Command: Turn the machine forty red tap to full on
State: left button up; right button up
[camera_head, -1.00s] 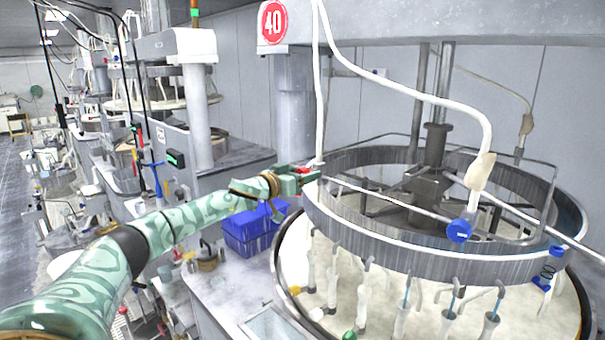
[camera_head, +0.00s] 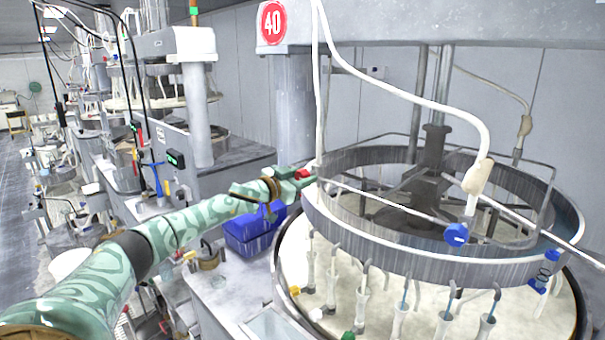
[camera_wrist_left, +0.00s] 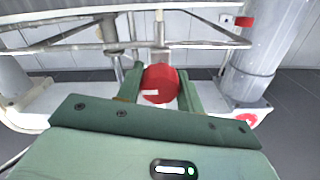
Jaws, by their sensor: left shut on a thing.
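The red tap (camera_head: 302,174) of the machine with the red "40" sign (camera_head: 272,22) sits at the left side of the machine's metal ring (camera_head: 400,250), by the white upright hose. My left gripper (camera_head: 297,178) reaches it from the left and is shut on it. In the left wrist view the round red tap (camera_wrist_left: 161,84) lies between the two green fingers, with a small pale mark on its face. The stem behind it is partly hidden. My right gripper is not in view.
The ring, with several hanging nozzles, stands over a pale round platen (camera_head: 380,300). A blue bin (camera_head: 250,232) sits on the bench below my left forearm. A grey column (camera_head: 295,105) rises behind the tap. White hoses hang close by.

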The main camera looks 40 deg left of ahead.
pick_arm(q)
jog(key=m+p, duration=0.1)
jog(key=m, duration=0.3)
jog(key=shift+r+m, duration=0.1)
jog(key=shift+m, duration=0.2)
jog(key=m, duration=0.2)
jog(key=shift+m+p, duration=0.3)
jog(key=m, duration=0.2)
jog(key=shift+m, duration=0.4)
jog(key=m, duration=0.3)
jog(key=shift+m, duration=0.4)
jog(key=shift+f+m+b, duration=0.15)
jog(key=shift+m+b, duration=0.15)
jog(key=shift+m, duration=0.8)
jog(key=shift+f+m+b, duration=0.1)
jog(key=shift+m+b, duration=0.2)
jog(key=shift+m, duration=0.8)
jog(key=shift+d, duration=0.1)
jog(key=o, duration=1)
